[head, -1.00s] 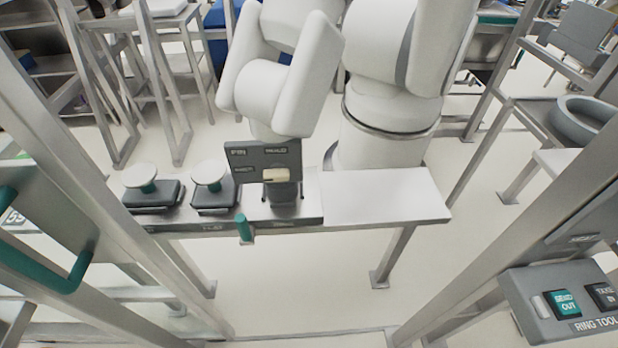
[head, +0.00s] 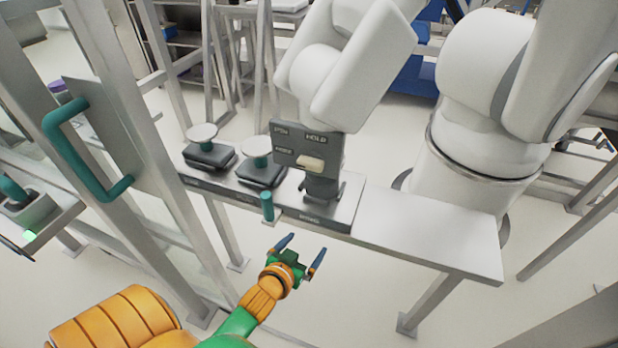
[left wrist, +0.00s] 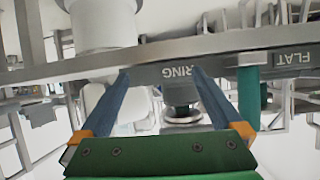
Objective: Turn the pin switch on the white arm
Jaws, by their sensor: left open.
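The white arm (head: 345,75) hangs over the bench, with a dark grey panel (head: 318,140) at its lower end. The panel carries small labels, one reading HOLD, and a cream switch lever (head: 310,163) that lies sideways. My left gripper (head: 306,246) is open and empty, below and in front of the bench's front edge, apart from the panel. In the left wrist view its two blue fingers (left wrist: 159,75) are spread under the edge labelled RING. The switch cannot be made out in that view. My right gripper is not in view.
Two dark holders with white discs (head: 257,160) stand left of the panel. The bench's right part (head: 430,220) is bare. A steel frame with a teal handle (head: 75,160) is at left.

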